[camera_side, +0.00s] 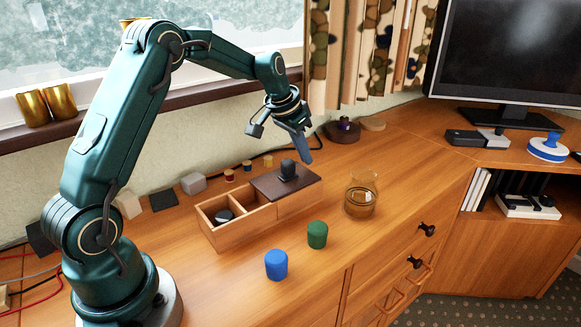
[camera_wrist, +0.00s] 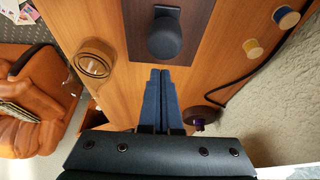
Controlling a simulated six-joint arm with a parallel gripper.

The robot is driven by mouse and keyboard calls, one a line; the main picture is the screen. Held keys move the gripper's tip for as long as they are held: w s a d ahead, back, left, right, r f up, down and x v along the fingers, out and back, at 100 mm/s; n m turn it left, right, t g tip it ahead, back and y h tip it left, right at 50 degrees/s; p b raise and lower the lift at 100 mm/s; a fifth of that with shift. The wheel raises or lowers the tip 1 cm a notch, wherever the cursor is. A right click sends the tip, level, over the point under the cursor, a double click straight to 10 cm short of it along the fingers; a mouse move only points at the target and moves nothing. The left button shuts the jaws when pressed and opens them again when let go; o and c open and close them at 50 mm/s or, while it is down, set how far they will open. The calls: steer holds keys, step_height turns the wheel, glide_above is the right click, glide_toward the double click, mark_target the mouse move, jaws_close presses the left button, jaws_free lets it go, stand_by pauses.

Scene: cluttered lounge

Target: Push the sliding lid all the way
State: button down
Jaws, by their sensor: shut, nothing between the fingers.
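A wooden box (camera_side: 243,229) with open compartments at its left stands on the wooden cabinet top. A dark sliding lid (camera_side: 268,186) with a black knob (camera_side: 288,170) covers the box's right part. A dark round item (camera_side: 224,216) lies in an open compartment. My gripper (camera_side: 308,160) is shut and empty, above and beyond the lid's right end, apart from the knob. In the wrist view my gripper's blue fingers (camera_wrist: 161,74) are together, pointing toward the knob (camera_wrist: 164,38) on the lid (camera_wrist: 136,52). I cannot tell whether they touch the lid's end.
A glass (camera_side: 361,196) stands right of the box. A green cylinder (camera_side: 317,234) and a blue cylinder (camera_side: 276,264) stand in front. Small spools (camera_side: 247,166) and a purple-topped item (camera_side: 342,130) are behind. Open cabinet top lies toward the right.

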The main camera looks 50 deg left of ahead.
steer(key=shift+s, duration=0.25)
steer(key=shift+s, duration=0.85)
